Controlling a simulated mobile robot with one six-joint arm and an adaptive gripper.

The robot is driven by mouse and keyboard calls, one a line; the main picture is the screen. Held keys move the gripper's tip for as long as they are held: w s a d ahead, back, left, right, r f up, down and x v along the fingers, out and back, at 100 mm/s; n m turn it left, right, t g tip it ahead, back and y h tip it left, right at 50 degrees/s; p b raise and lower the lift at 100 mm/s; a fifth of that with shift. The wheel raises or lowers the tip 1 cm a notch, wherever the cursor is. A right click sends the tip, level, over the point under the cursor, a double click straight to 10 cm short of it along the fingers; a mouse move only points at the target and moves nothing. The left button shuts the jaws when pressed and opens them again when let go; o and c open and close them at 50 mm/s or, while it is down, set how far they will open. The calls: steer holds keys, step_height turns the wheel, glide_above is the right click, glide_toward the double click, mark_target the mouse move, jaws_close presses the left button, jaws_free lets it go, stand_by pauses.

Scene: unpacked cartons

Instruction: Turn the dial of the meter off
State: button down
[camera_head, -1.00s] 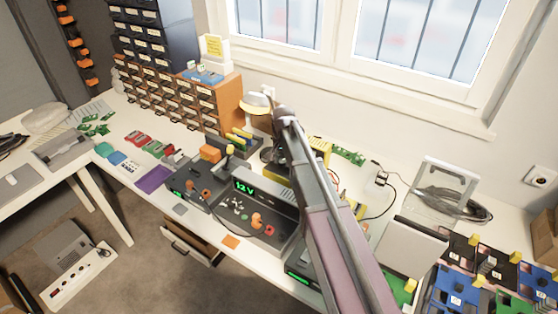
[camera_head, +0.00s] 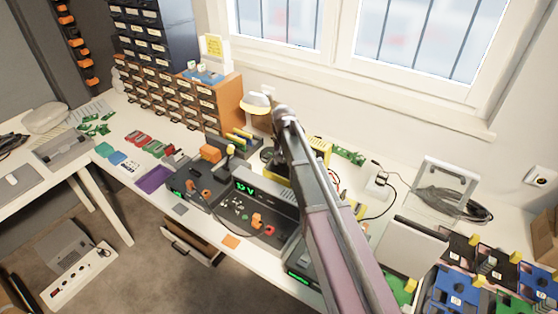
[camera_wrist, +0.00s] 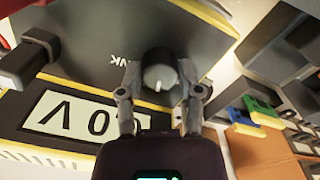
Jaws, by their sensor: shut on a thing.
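In the wrist view the meter (camera_wrist: 100,68) is a dark grey box with yellow edges. Its lit display (camera_wrist: 73,113) shows upside down, with zeros and a V readable. The round grey dial (camera_wrist: 160,70) has a white mark pointing toward the bottom of the picture. My gripper (camera_wrist: 160,84) has one finger on each side of the dial and is shut on it. In the head view my arm covers the gripper and the dial.
A power supply (camera_head: 265,190) with a green 12 V display stands left of my arm. A drawer cabinet (camera_head: 220,112) and a lamp (camera_head: 256,103) stand behind. A grey panel (camera_head: 412,247) and blue and black trays (camera_head: 505,285) lie to the right.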

steer(key=n, duration=0.4)
steer(key=shift+w+n, duration=0.15)
steer(key=shift+n, duration=1.75)
steer(key=shift+c, duration=1.3)
jaws_free()
steer(key=shift+f, duration=0.1)
